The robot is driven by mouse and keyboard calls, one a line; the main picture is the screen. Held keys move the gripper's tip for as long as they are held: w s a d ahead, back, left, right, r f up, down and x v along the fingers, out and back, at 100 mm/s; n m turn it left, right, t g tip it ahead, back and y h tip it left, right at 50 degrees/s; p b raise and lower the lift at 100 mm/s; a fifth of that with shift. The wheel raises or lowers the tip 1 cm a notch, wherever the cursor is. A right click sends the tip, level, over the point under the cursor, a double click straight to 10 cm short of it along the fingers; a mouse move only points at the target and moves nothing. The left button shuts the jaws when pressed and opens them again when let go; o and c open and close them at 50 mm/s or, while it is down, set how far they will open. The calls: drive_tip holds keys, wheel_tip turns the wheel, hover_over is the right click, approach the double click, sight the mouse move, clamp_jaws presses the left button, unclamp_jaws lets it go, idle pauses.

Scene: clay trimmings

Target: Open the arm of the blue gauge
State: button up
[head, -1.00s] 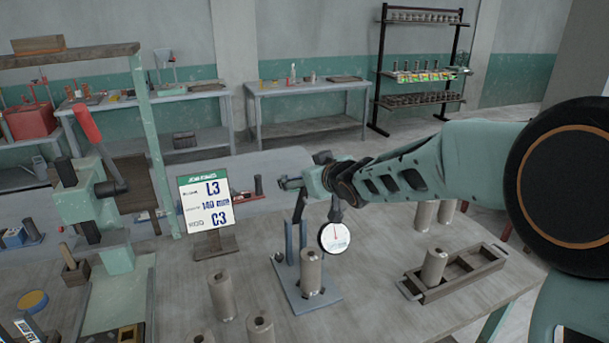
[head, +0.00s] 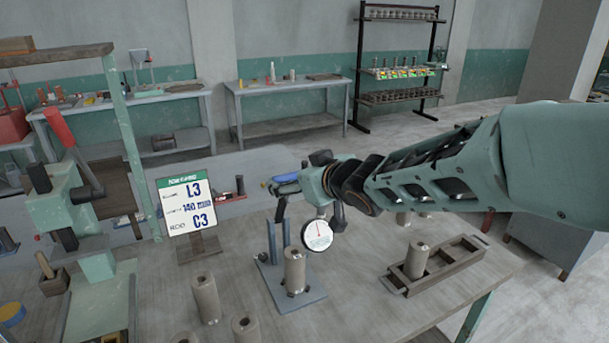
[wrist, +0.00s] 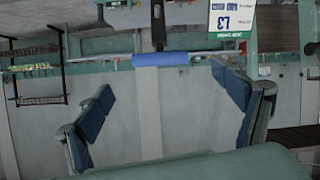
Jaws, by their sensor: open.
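The blue gauge has a blue-grey base plate (head: 308,297), upright posts and a round white dial (head: 317,235). A grey-brown cylinder (head: 295,270) stands upright on its base. My gripper (head: 276,187) is above the gauge's posts, at the upper left of the dial, and hides part of the gauge's top. In the wrist view my gripper (wrist: 161,85) is open, with blue pads on its spread fingers.
A job card (head: 187,203) stands left of the gauge. A wooden tray (head: 440,270) with a cylinder lies to the right. Loose cylinders (head: 207,298) stand in front. A green press (head: 75,205) with a red lever is at left. The bench between gauge and tray is clear.

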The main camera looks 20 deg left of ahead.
drive_tip(key=shift+v, duration=1.6)
